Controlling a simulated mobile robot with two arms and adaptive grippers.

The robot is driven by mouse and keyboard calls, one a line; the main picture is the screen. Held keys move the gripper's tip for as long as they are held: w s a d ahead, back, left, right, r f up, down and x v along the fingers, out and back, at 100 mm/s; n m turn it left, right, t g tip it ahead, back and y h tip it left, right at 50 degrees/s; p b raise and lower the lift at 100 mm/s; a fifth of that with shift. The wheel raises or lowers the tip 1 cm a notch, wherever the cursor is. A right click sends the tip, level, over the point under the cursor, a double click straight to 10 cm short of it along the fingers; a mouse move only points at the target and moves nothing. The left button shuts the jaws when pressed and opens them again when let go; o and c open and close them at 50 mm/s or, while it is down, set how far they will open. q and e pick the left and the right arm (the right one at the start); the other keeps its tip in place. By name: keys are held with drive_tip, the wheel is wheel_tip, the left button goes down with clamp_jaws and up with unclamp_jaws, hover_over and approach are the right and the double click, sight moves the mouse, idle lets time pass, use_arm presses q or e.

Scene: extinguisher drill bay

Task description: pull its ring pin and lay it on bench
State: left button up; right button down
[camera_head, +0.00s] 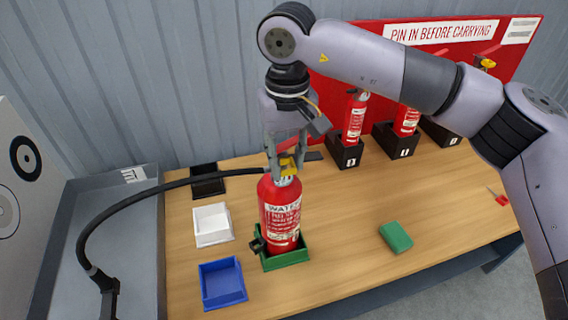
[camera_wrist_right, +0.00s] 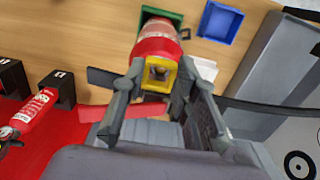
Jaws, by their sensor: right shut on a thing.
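A red extinguisher labelled WATER (camera_head: 280,213) stands upright in a green tray (camera_head: 288,261) on the wooden bench (camera_head: 345,215). My right gripper (camera_head: 286,163) comes down from above onto its head. In the right wrist view, the fingers (camera_wrist_right: 165,85) are shut on a yellow square piece with a hole, which looks like the ring pin (camera_wrist_right: 158,76). It sits at the extinguisher's head, beside a red lever (camera_wrist_right: 130,110) and a dark lever (camera_wrist_right: 115,78). Whether the pin's shaft is still in the head is hidden. My left gripper is out of view.
A black hose (camera_head: 130,207) curves left from the extinguisher's head. White (camera_head: 212,240), blue (camera_head: 240,287) and black (camera_head: 207,191) trays are nearby. Other extinguishers (camera_head: 355,118) stand in black holders behind.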

drive_tip(key=shift+s+f, duration=0.1)
drive_tip(key=shift+s, duration=0.05)
drive_tip(key=s, duration=0.1)
drive_tip(key=s+d+b, duration=0.1)
drive_tip(key=s, duration=0.1)
drive_tip(key=s+b, duration=0.1)
drive_tip(key=shift+s+d+f, duration=0.2)
drive_tip(key=shift+s+d, duration=0.05)
drive_tip(key=shift+s, duration=0.05)
idle(0.5)
idle(0.4)
drive_tip(key=shift+s+d+r+b, duration=0.1)
drive_tip(key=shift+s+d+b, duration=0.25)
drive_tip(key=shift+s, duration=0.35)
drive_tip(key=shift+s+d+b, duration=0.15)
drive_tip(key=shift+s+b, duration=0.3)
drive_tip(key=shift+s, duration=0.25)
